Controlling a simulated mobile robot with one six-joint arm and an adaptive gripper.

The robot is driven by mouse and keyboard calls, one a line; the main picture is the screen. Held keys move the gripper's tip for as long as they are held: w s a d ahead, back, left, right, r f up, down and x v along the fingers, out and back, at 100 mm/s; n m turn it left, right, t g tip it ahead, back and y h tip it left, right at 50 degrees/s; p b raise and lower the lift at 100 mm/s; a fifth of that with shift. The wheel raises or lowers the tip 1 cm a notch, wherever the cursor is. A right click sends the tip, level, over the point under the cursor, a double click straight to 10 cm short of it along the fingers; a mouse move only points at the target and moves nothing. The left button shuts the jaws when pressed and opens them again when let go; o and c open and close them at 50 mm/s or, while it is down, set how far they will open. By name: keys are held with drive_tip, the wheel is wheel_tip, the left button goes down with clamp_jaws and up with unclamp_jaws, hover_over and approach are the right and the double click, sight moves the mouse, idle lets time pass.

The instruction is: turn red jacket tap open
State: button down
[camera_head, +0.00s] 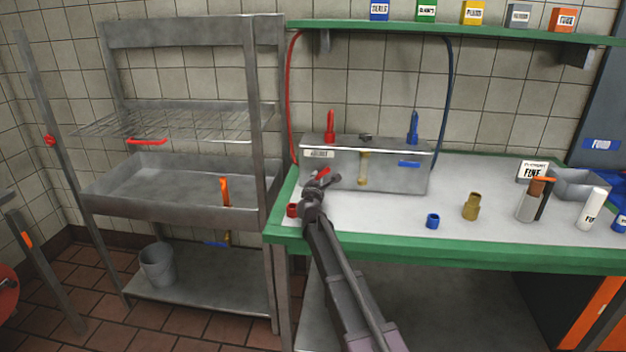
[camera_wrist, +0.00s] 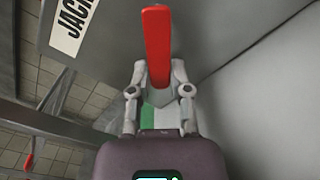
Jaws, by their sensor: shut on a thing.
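The red jacket tap handle (camera_head: 322,174) shows on the left front of the steel box (camera_head: 400,178), just below the box's white label (camera_head: 319,154). It slants in the head view. In the wrist view the red handle (camera_wrist: 157,45) stands upright between the fingers, beside the label (camera_wrist: 72,22), of which "JACK" can be read. My gripper (camera_head: 318,184) reaches up to the front of the box and is shut on the red handle. The fingers (camera_wrist: 158,82) are on both sides of the handle's lower end. The tap's body is hidden behind my gripper.
A red cup-like piece (camera_head: 292,210) sits close left of my gripper. A blue handle (camera_head: 409,164), a blue cap (camera_head: 432,221) and a brass fitting (camera_head: 471,206) are to the right. The middle counter (camera_head: 390,212) is clear.

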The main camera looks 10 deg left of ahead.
drive_tip(key=shift+d+f+n, duration=0.25)
drive_tip(key=shift+d+n, duration=0.25)
drive_tip(key=shift+n, duration=0.5)
drive_tip(key=shift+w, duration=0.1)
drive_tip(key=c, duration=0.6)
unclamp_jaws()
drive_tip(key=shift+o, duration=0.2)
drive_tip(key=shift+a, duration=0.1)
drive_tip(key=shift+s, duration=0.2)
drive_tip(key=s, duration=1.1)
drive_tip(key=shift+s+a, duration=0.15)
drive_tip(key=shift+s, duration=0.25)
